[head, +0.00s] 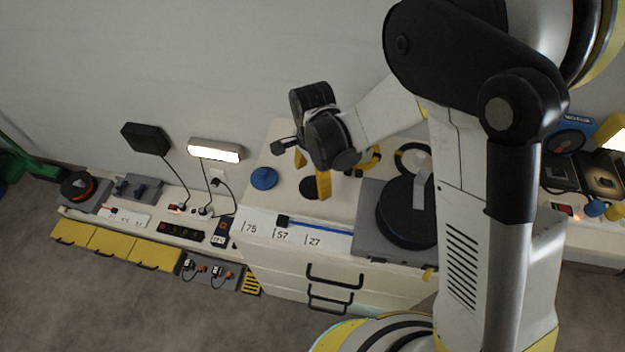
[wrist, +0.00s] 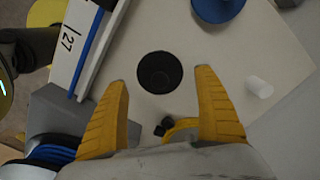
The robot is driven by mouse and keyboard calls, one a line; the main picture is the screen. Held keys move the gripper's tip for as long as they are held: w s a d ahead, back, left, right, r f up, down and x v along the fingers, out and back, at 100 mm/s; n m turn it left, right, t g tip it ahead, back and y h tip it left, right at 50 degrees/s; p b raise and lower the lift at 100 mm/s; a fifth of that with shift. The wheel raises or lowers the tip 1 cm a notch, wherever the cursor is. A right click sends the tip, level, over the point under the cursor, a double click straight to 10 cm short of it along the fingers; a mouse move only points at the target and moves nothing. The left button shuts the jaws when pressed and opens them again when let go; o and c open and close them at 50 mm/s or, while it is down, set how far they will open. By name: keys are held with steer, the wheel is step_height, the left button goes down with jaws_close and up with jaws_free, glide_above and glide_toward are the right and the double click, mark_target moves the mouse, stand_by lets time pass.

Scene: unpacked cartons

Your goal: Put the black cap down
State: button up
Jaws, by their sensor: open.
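The black cap (wrist: 159,72) rests on the pale cabinet top in the wrist view, round and dark with a hollow-looking inside. It also shows in the head view (head: 308,189), partly hidden by a yellow finger. My gripper (wrist: 162,79) is open, with its two yellow fingers spread on either side of the cap's near edge and apart from it. In the head view my gripper (head: 312,172) hangs over the cabinet top, close to the cap. Nothing is held between the fingers.
A blue round piece (head: 264,179) lies left of the cap. A small white cylinder (wrist: 259,87) stands to the right in the wrist view. A yellow curved object (head: 372,158) and a grey unit with a black round top (head: 365,231) are to the right. Bare surface surrounds the cap.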

mark_target(312, 181)
step_height(312, 181, up, 9)
steer(key=p, duration=0.4)
steer(key=s+d+r+n+t, duration=0.3)
steer(key=d+r+n+t, duration=0.15)
steer(key=d+r, duration=0.9)
steer(key=s+d+r+n+t, duration=0.2)
steer(key=s+d+r+n, duration=0.2)
steer(key=d, duration=0.5)
steer(key=s+n, duration=0.2)
steer(key=s, duration=0.1)
steer(key=shift+s+t+b, duration=0.3)
steer(key=shift+s+t, duration=0.05)
steer(key=shift+s, duration=0.05)
steer(key=shift+d, duration=0.15)
